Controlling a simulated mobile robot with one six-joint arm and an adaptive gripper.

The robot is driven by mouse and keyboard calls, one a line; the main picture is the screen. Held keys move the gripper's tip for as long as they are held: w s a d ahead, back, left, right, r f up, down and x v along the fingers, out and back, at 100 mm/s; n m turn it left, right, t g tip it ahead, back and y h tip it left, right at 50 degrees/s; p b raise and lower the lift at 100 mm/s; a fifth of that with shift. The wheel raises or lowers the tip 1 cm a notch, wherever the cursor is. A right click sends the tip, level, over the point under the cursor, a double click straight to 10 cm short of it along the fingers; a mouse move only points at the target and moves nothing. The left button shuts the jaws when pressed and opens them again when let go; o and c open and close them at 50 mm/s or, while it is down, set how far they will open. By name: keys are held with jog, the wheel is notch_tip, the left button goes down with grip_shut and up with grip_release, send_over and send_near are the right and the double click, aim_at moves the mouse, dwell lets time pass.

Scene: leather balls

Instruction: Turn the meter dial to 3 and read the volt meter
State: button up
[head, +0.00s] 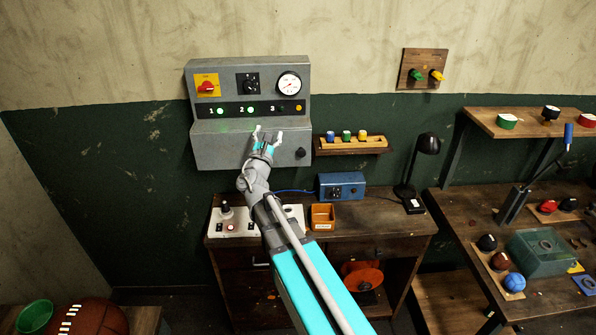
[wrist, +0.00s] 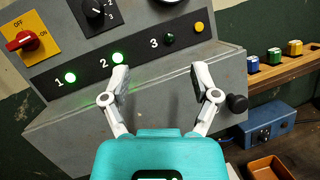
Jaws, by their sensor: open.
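A grey control panel (head: 250,149) hangs on the wall. Its small black dial (head: 248,84) is at the top middle; in the wrist view the dial (wrist: 94,11) shows at the top edge beside the numbers 2 and 3. The round white volt meter (head: 289,84) is right of the dial; only its lower rim (wrist: 172,1) shows in the wrist view, so its reading is hidden there, and it is too small to read in the head view. Lamps 1 and 2 glow green; lamp 3 (wrist: 169,39) is dark. My gripper (head: 268,134) is open and empty, in front of the panel below the lamps.
A red switch (wrist: 24,42) on a yellow plate is left of the dial. A black knob (wrist: 237,103) sticks out at the panel's lower right. A shelf of coloured cups (head: 347,146) and a blue box (head: 341,186) are to the right.

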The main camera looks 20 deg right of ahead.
jog(key=s+d+f+m+g+h+b, duration=0.2)
jog(key=s+d+f+m+g, duration=0.4)
jog(key=f+m, duration=0.4)
jog(key=shift+d+f+m+g+h+b, duration=0.15)
jog(key=shift+d+m+g+h+b, duration=0.15)
jog(key=shift+d+m+g+b, duration=0.5)
jog(key=shift+a, duration=0.15)
jog(key=s+f+m+g+y, duration=0.5)
jog(key=s+f+m+g, duration=0.2)
jog(key=s+f+m, duration=0.4)
jog(key=s+a+f+m+g+y, duration=0.4)
jog(key=s+a+f+y, duration=0.2)
jog(key=s+a+y, duration=0.2)
jog(key=shift+s+a+f, duration=0.15)
jog(key=shift+a+f, duration=0.1)
jog(key=shift+a, duration=0.6)
